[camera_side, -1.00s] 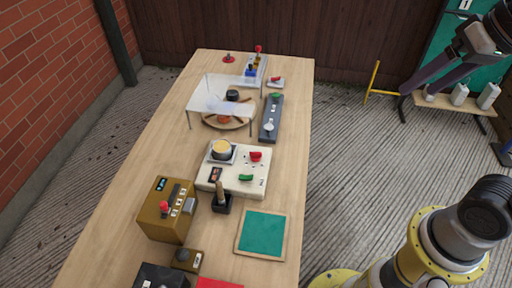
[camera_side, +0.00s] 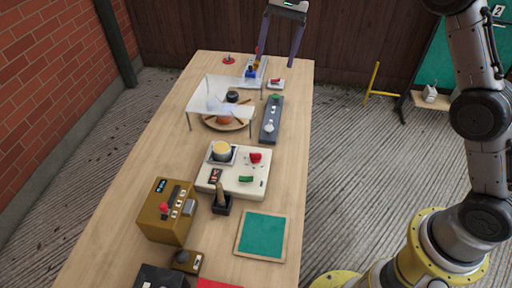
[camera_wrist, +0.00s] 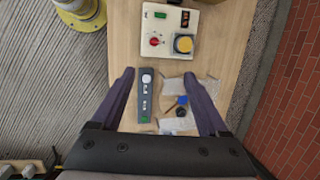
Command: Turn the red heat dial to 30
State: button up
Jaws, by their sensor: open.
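The red heat dial (camera_side: 256,158) sits on top of a white control box (camera_side: 225,187), near its back right in the side view. The dial also shows in the wrist view (camera_wrist: 154,41), with marks around it; its exact setting is too small to read. The box carries a dark display (camera_side: 215,175), a green switch (camera_side: 246,179) and a hot plate with a yellow-topped pot (camera_side: 221,151). My gripper (camera_side: 278,61) is open and empty, high over the far end of the table. In the wrist view its fingers (camera_wrist: 159,76) are spread wide, apart from the dial.
A grey switch strip (camera_side: 271,120) and a clear stand (camera_side: 206,90) over a round wooden tray lie beyond the box. A brown box (camera_side: 166,211), a black joystick (camera_side: 221,203) and a green-topped panel (camera_side: 262,235) are nearer. Bare wood lies left of the white box.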

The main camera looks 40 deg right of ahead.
jog(key=w+a+f+g, duration=0.2)
jog(key=w+f, duration=0.2)
jog(key=f, duration=0.7)
send_near(256, 153)
jog(key=shift+g, duration=0.4)
jog(key=x, duration=0.8)
jog(key=shift+w+a+f, duration=0.2)
jog(key=shift+w+f, duration=0.05)
jog(key=shift+f, duration=0.1)
grip_shut()
